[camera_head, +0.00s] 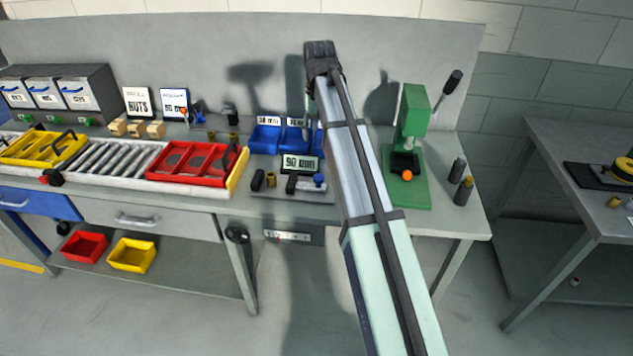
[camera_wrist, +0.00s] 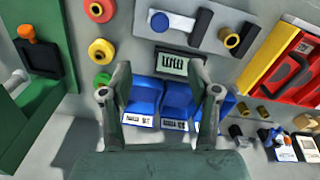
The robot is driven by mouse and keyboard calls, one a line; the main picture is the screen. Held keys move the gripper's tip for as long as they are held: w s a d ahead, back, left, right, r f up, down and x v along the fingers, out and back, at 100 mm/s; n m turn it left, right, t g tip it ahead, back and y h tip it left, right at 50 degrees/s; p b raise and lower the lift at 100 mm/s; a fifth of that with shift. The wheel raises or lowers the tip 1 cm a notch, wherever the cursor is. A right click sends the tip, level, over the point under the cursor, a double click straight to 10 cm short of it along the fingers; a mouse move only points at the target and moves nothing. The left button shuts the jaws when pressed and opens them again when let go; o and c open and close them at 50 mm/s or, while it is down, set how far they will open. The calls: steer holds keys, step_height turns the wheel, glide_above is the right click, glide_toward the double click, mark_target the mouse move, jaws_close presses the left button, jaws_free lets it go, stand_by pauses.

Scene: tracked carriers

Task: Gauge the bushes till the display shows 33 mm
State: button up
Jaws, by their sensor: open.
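The gauge's display (camera_head: 300,164) appears to read "90 mm"; in the wrist view the display (camera_wrist: 180,65) is not legible. It stands behind the gauge's grey base (camera_wrist: 208,42), which carries black parts and a blue knob (camera_wrist: 160,21). A brass bush (camera_head: 271,180) stands on the base near its left end; it also shows in the wrist view (camera_wrist: 231,40). My gripper (camera_wrist: 160,92) is open and empty above the bins. In the head view my arm hides part of the bench.
A green press (camera_head: 412,125) stands right of my arm, with dark cylinders (camera_head: 458,168) beside it. A red divided tray (camera_head: 196,160) lies left of the gauge. Red and yellow ringed pieces (camera_wrist: 101,50) lie between gauge and press. Labelled blue bins (camera_wrist: 178,100) line the rear.

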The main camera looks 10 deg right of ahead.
mark_target(318, 176)
step_height(318, 176, down, 17)
steer(key=p, duration=0.3)
steer(key=shift+f+p, duration=0.1)
steer(key=shift+p, duration=0.3)
jaws_close()
